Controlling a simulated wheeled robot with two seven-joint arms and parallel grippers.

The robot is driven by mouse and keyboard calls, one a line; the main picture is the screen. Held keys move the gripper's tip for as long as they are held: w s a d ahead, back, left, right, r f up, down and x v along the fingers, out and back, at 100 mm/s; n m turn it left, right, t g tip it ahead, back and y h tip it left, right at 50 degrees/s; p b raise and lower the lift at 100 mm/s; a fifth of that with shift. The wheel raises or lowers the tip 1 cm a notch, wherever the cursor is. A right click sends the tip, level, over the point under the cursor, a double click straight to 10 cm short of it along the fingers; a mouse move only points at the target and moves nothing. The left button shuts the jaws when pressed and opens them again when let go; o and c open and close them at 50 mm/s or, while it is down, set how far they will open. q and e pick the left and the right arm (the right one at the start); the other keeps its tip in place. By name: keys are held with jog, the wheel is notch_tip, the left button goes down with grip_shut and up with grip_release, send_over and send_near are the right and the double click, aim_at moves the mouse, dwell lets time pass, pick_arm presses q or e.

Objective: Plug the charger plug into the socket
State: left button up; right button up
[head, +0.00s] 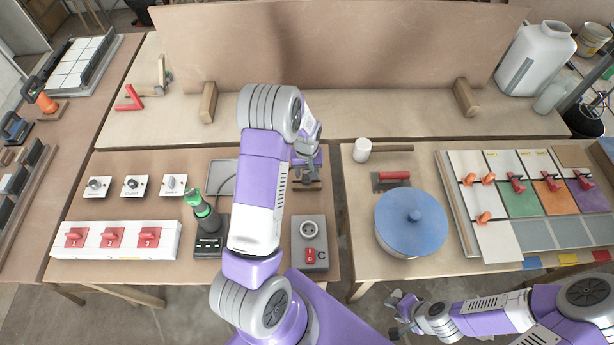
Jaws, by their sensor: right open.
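The socket (308,229) is a round outlet on a grey box marked C, with a red switch below it, on the middle table. A black charger base (208,243) with a green-and-black tool (203,212) on it stands left of my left arm. A thin dark cable runs from behind it toward my arm. My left gripper (307,178) points down beyond the socket box, partly hidden by its own arm; I cannot tell whether its jaws are closed. No charger plug can be made out clearly. My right gripper (400,314) is open and empty, low in front of the right table.
A white strip with red switches (123,240) and several small square plates lie at the left. A tall brown panel (335,45) stands behind.

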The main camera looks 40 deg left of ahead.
pick_arm(q)
grip_shut()
jog(key=shift+r+p, duration=1.65)
jog(key=shift+r, duration=0.85)
